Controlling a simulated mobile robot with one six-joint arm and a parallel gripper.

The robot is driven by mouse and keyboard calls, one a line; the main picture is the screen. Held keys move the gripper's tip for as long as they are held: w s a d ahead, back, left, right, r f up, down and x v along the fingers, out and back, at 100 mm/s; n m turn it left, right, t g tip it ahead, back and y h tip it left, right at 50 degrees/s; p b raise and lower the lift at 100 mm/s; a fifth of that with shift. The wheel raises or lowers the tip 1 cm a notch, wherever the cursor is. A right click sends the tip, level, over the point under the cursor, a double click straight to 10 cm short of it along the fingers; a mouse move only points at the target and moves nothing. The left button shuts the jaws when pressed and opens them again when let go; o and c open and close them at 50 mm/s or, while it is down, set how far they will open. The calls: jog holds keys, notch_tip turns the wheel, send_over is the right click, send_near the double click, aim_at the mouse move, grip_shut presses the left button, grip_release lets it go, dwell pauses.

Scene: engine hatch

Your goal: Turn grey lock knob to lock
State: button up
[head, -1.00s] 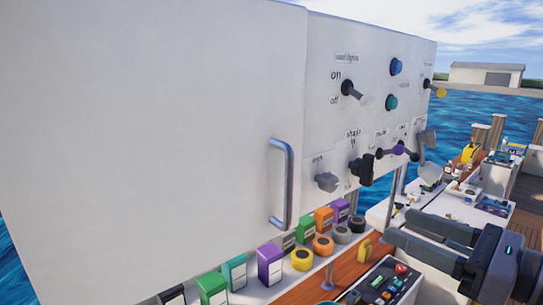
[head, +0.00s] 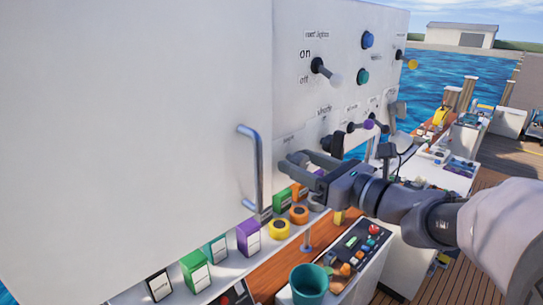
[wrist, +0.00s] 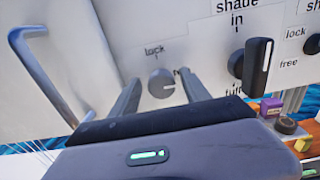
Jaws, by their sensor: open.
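The grey lock knob (wrist: 161,84) is round and sits on the white panel below the word "lock" in the wrist view. A small mark shows at its right side. My gripper (wrist: 160,92) is open, with one finger on each side of the knob in that view. I cannot tell whether either finger touches it. In the head view my gripper (head: 291,165) is against the lower part of the panel and hides the knob.
A metal door handle (head: 252,170) stands out left of my gripper; it also shows in the wrist view (wrist: 42,65). A black shade knob (wrist: 257,68) is close on the right. Coloured boxes and tape rolls (head: 278,228) line the shelf below, near a teal cup (head: 308,284).

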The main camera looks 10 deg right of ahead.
jog(key=shift+w+d, duration=0.1)
jog(key=shift+c, duration=0.6)
grip_shut()
jog(key=shift+f, duration=0.1)
jog(key=n+b, duration=0.1)
jog(key=b, duration=0.2)
jog(key=n+b, duration=0.2)
jog(key=b, duration=0.1)
jog(key=shift+f, duration=0.3)
jog(key=n+b, duration=0.5)
jog(key=b, duration=0.3)
jog(key=shift+n, duration=0.4)
jog(key=n+b, duration=0.5)
jog(key=b, duration=0.3)
jog(key=n+b, duration=0.4)
jog(key=shift+r, duration=0.25)
